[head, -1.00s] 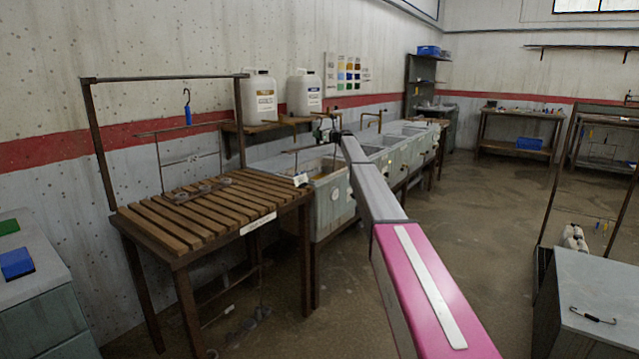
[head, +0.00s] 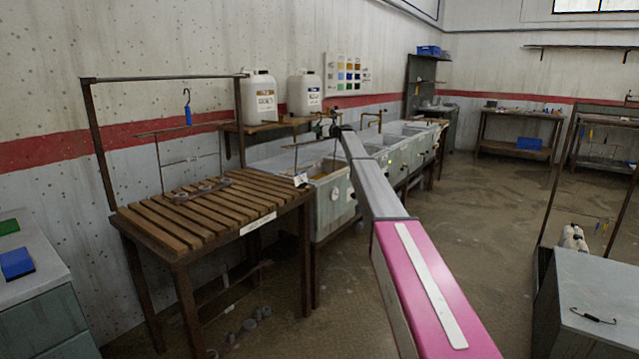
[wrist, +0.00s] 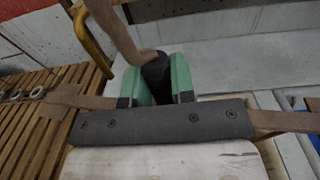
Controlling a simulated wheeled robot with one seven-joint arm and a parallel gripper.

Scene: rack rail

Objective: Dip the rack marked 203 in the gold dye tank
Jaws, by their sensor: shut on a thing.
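My gripper (wrist: 157,88) has green fingers shut on a dark grip piece (wrist: 155,66) of a rack, with a brown bar rising from it. A brown crossbar with a dark grey plate (wrist: 160,122) runs across the wrist view; it seems part of the held rack. In the head view my gripper (head: 331,129) is small and far, above the near tanks. A thin rack bar (head: 305,146) shows beside it. The nearest tank (head: 333,203) holds orange-gold liquid. A white tag (head: 300,180) shows near the table corner; the number is unreadable.
A slatted table (head: 205,207) stands left of the tanks, with another wire rack (head: 180,133) on it. Two white jugs (head: 259,97) stand on a wall shelf. A brass tap (head: 372,118) rises behind the tanks.

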